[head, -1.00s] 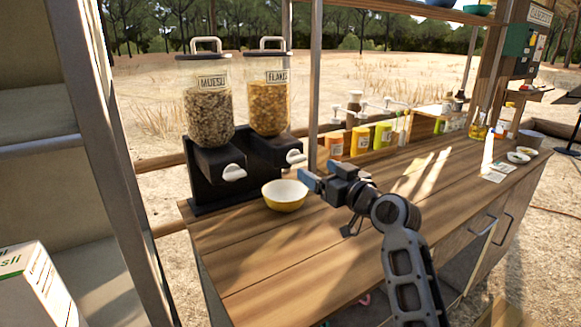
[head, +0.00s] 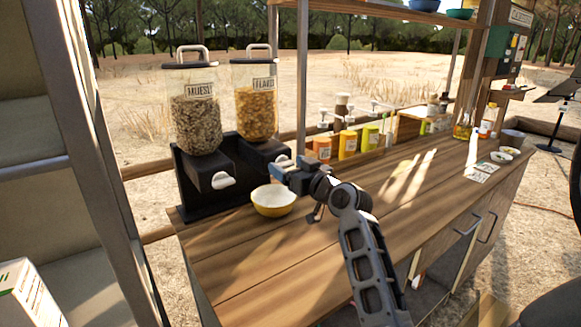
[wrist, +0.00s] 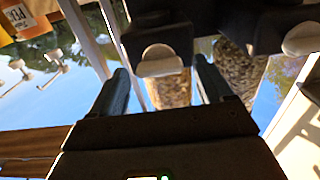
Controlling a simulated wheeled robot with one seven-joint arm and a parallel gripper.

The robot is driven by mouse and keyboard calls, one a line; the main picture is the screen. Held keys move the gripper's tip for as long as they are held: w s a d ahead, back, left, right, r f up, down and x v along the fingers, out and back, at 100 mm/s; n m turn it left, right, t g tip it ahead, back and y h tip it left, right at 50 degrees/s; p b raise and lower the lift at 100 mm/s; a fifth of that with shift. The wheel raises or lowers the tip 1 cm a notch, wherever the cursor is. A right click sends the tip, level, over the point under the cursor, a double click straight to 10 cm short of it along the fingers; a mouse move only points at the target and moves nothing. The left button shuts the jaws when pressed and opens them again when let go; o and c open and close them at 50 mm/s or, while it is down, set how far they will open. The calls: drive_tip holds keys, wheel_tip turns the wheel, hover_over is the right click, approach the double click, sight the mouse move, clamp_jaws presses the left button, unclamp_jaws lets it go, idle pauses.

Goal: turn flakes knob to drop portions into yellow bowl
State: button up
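The flakes dispenser (head: 255,100) stands upright on the black stand, filled with golden flakes. Its pale knob (head: 282,159) is partly hidden by my gripper (head: 278,170). In the wrist view, which is upside down, the knob (wrist: 160,62) lies between the two fingertips of my gripper (wrist: 161,68), with gaps on both sides. The gripper is open; I cannot tell how deep the knob sits between the fingers. The yellow bowl (head: 273,208), white inside, stands upright on the counter below the flakes dispenser and looks empty.
The muesli dispenser (head: 195,115) with its own white knob (head: 222,181) stands left of the flakes. Orange and yellow jars (head: 347,143) line the counter's back edge. A post (head: 302,80) rises just right of the flakes dispenser. The wooden counter (head: 330,230) is clear in front.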

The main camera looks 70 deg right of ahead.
drive_tip(key=c, duration=1)
drive_tip(key=shift+o, duration=0.2)
drive_tip(key=shift+m, duration=0.3)
drive_tip(key=m+p, duration=0.1)
drive_tip(key=m, duration=0.2)
drive_tip(key=shift+r+m, duration=0.1)
drive_tip(key=shift+m, duration=0.3)
drive_tip(key=m+p, duration=0.2)
drive_tip(key=m, duration=0.2)
drive_tip(key=shift+s+d+m, duration=0.1)
drive_tip(key=shift+d+m, duration=0.05)
drive_tip(key=shift+m, duration=0.15)
drive_tip(key=m+p, duration=0.2)
drive_tip(key=m, duration=0.3)
drive_tip(key=m+p, duration=0.1)
drive_tip(key=m, duration=0.1)
drive_tip(key=m+p, duration=0.1)
drive_tip(key=shift+d+f, duration=0.1)
drive_tip(key=shift+f, duration=0.15)
drive_tip(key=shift+m, duration=0.5)
